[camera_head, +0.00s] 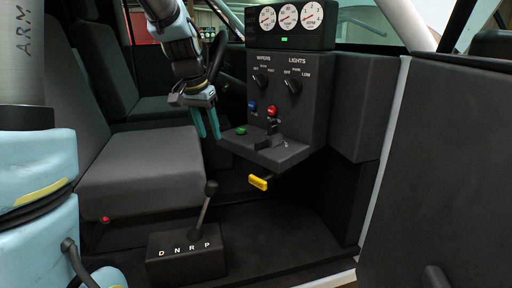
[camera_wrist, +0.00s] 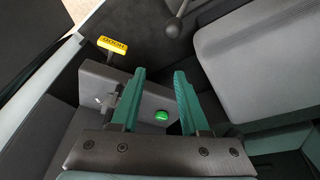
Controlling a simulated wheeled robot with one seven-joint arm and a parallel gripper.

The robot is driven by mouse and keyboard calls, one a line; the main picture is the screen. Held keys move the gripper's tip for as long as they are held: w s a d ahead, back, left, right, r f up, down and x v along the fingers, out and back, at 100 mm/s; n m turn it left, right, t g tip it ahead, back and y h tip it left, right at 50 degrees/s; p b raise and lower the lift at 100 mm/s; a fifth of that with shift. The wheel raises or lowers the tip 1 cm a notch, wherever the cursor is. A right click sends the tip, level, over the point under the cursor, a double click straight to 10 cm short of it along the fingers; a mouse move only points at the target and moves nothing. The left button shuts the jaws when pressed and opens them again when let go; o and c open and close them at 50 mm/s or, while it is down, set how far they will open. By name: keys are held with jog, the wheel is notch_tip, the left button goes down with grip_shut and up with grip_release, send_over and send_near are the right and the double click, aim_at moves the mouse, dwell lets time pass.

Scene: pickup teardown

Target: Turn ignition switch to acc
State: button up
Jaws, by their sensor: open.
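The dark control console (camera_head: 290,100) stands right of my gripper (camera_head: 208,136) in the head view. A ledge (camera_head: 288,155) juts from its lower part, with a green button (camera_head: 240,130) and a small dark upright piece (camera_head: 270,130). No ignition label is readable, so I cannot tell for sure which part is the switch. My gripper is open and empty, its teal fingers pointing down left of the ledge. In the wrist view, the green button (camera_wrist: 161,115) shows between the fingers (camera_wrist: 159,73), and a small pale metallic part (camera_wrist: 103,101) lies left of them.
A yellow pull handle (camera_head: 259,183) hangs under the ledge. Wiper (camera_head: 261,80) and light (camera_head: 293,85) knobs and blue (camera_head: 252,106) and red (camera_head: 271,111) buttons are above it. A gear lever (camera_head: 207,205) rises below. The seat (camera_head: 140,165) is left.

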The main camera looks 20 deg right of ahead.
aim_at(261, 141)
jog(key=d+r+m+h+b, duration=0.1)
jog(key=d+r+m, duration=0.3)
jog(key=d, duration=0.8)
jog(key=shift+h, duration=0.3)
jog(key=p+x, duration=0.1)
jog(key=x, duration=0.4)
jog(key=p+x, duration=0.1)
jog(key=x, duration=0.5)
jog(key=shift+w, duration=0.2)
jog(key=shift+r, duration=0.1)
grip_shut()
